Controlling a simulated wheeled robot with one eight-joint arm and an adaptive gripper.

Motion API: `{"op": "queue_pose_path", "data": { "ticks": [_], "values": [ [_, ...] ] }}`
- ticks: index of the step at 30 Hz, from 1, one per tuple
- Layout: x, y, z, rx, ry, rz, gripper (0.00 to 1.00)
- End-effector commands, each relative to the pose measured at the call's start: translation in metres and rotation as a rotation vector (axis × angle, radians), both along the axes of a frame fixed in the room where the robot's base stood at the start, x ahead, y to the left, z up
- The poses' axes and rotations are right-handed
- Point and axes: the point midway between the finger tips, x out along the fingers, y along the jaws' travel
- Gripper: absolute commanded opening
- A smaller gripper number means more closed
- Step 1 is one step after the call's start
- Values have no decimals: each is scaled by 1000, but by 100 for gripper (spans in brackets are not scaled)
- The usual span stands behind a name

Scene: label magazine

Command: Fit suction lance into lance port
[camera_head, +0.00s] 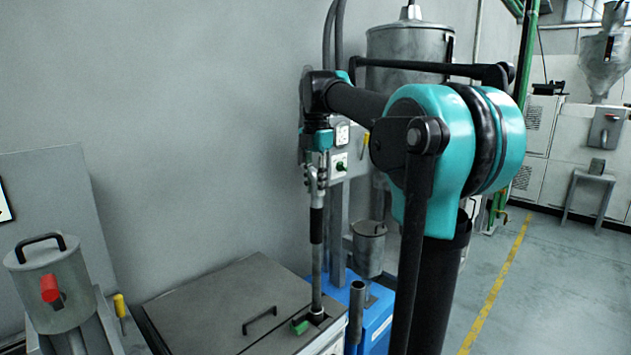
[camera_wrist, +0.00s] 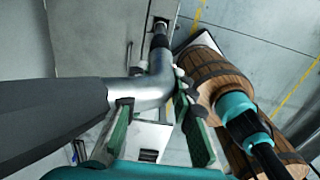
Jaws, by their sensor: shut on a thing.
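The suction lance (camera_head: 316,265) is a slim grey upright tube with a dark sleeve near its top. In the wrist view its grey metal bend (camera_wrist: 152,93) leads to a thick dark hose (camera_wrist: 50,115). My gripper (camera_head: 317,180) is shut on the lance's upper part; in the wrist view its green-padded fingers (camera_wrist: 158,128) stand on either side of the bend. The lance's lower end meets the dark lance port (camera_head: 317,317) at the front right corner of a grey lid. A green piece (camera_head: 300,327) lies beside it. I cannot tell how deep the tip sits.
The grey lid (camera_head: 220,305) has a black handle (camera_head: 259,320). A blue unit (camera_head: 378,312) and a short upright pipe (camera_head: 356,305) stand close right of the port. A grey canister (camera_head: 48,285) stands at left. A wooden barrel (camera_wrist: 212,70) shows in the wrist view.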

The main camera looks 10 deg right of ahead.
Motion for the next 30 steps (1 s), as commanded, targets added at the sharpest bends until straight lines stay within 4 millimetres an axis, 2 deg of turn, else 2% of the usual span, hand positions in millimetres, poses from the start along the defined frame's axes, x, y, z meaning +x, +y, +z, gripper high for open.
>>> {"op": "queue_pose_path", "data": {
  "ticks": [30],
  "values": [
    [0,0,-44,0,0,0,0]
  ]
}}
